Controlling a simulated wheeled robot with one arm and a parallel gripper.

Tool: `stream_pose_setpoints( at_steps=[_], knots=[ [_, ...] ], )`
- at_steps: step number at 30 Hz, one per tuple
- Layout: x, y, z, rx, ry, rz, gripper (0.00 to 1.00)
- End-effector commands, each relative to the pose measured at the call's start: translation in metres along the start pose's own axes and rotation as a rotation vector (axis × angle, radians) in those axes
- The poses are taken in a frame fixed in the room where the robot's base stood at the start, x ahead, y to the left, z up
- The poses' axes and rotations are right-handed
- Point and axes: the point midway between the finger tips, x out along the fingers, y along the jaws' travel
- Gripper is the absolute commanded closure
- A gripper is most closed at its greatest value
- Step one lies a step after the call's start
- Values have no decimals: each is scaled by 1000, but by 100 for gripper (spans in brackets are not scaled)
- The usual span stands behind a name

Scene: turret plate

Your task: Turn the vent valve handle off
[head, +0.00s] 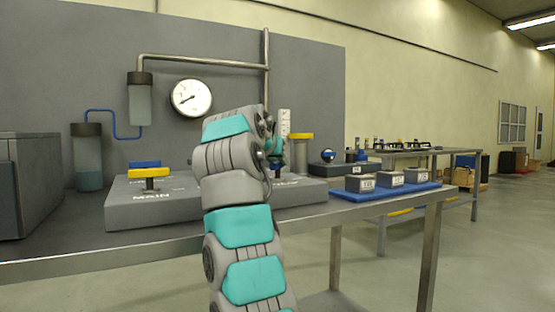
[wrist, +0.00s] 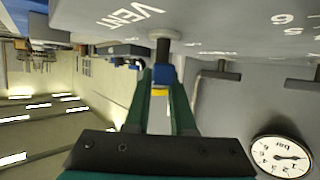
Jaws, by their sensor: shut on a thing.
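The vent valve stands on the grey plate (wrist: 250,22), beside the printed VENT label (wrist: 130,14) in the wrist view, which is upside down. Its dark stem (wrist: 163,48) meets a handle with a blue part (wrist: 163,75) and a yellow part (wrist: 160,93). My gripper (wrist: 164,80) has its two green fingers on either side of this handle and is shut on it. In the head view my arm hides most of the gripper and the handle; the handle's angle is hard to tell.
The main valve handle (head: 153,172), blue and yellow, stands on the plate's left. Behind are a round gauge (head: 191,98) and pipes (head: 200,62). A yellow-topped post (head: 300,136) stands close right of my gripper. A blue tray (head: 412,188) with small grey blocks lies to the right.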

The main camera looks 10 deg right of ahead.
Motion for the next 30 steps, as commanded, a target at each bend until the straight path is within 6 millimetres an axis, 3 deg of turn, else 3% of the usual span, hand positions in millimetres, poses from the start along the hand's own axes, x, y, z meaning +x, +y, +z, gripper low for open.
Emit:
stream_pose_setpoints(
  at_steps=[30],
  knots=[
    [-2, -1, -5, 77, 2, 190, 100]
  ],
)
